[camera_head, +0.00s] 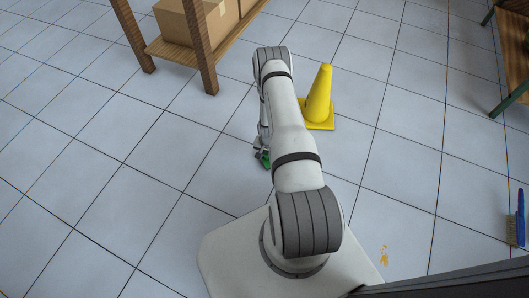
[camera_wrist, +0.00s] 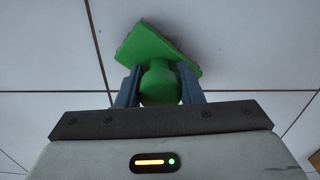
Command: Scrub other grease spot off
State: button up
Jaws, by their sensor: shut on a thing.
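My gripper (camera_wrist: 160,92) is shut on the round knob of a green scrubbing brush (camera_wrist: 165,48) in the wrist view. The brush head points away from my gripper and dark bristles show at its edge. In the head view the green brush (camera_head: 265,160) shows only in part beside my arm, low over the tiles; whether it touches the floor I cannot tell. An orange-yellow grease spot (camera_head: 384,255) lies on the tiles at the lower right of the head view, right of my base and well apart from the brush.
A yellow cone (camera_head: 319,97) stands just right of my arm. A wooden shelf (camera_head: 168,50) with cardboard boxes (camera_head: 194,21) is at the upper left. A blue brush (camera_head: 520,218) is at the right edge, and a table (camera_head: 511,65) at the upper right. The tiles on the left are clear.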

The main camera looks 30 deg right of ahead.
jog(key=shift+s+a+f, duration=0.1)
jog(key=shift+s+a, duration=0.1)
jog(key=shift+s, duration=0.15)
jog(key=shift+s+a, duration=0.45)
jog(key=shift+a, duration=0.1)
notch_tip(320, 180, up, 8)
jog(key=p, duration=0.4)
jog(key=shift+p, duration=0.35)
